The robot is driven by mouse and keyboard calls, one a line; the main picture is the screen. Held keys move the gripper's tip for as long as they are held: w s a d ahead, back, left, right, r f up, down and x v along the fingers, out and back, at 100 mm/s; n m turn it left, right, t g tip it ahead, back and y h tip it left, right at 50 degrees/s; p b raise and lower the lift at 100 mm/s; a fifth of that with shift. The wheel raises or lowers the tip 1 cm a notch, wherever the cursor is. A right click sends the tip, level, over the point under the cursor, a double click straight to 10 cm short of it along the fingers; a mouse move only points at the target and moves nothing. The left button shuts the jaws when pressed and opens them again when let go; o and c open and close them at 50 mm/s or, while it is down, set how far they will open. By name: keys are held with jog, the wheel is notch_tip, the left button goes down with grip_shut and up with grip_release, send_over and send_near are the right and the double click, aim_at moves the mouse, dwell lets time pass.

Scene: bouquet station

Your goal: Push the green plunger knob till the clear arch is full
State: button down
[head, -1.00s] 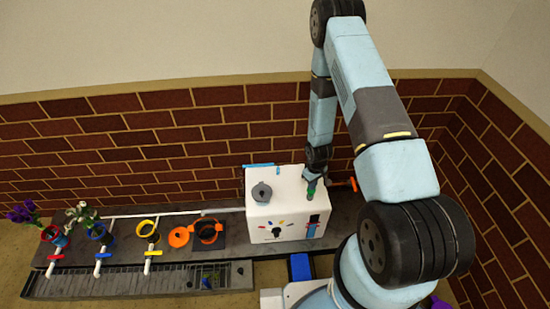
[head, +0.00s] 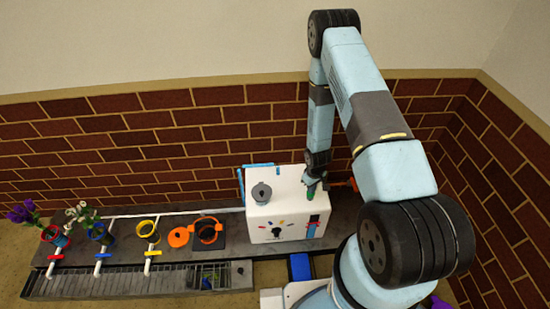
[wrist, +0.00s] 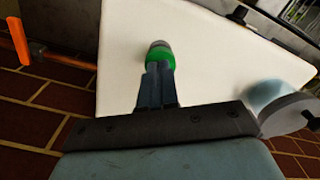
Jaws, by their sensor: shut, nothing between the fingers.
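The green plunger knob (head: 311,195) is at the right of the white box's top (head: 290,180). It also shows in the wrist view (wrist: 160,58), at the tips of my fingers. My gripper (head: 314,184) points down onto the knob with its fingers shut and nothing between them; the fingertips (wrist: 158,70) appear to touch it. A thin arch (head: 242,184) stands at the box's back left, with blue along its top and down its left side. I cannot tell whether its whole length is blue.
A grey round-lidded part (head: 262,193) sits on the box top. An orange handle (head: 352,184) sticks out at its right. Left of the box are an open orange clamp (head: 180,236) and coloured rings (head: 147,229) on white pipes, two holding flowers. A grated tray (head: 130,284) runs along the front.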

jog(key=shift+r, duration=2.2)
notch_tip(320, 180, up, 9)
jog(key=shift+r, duration=0.1)
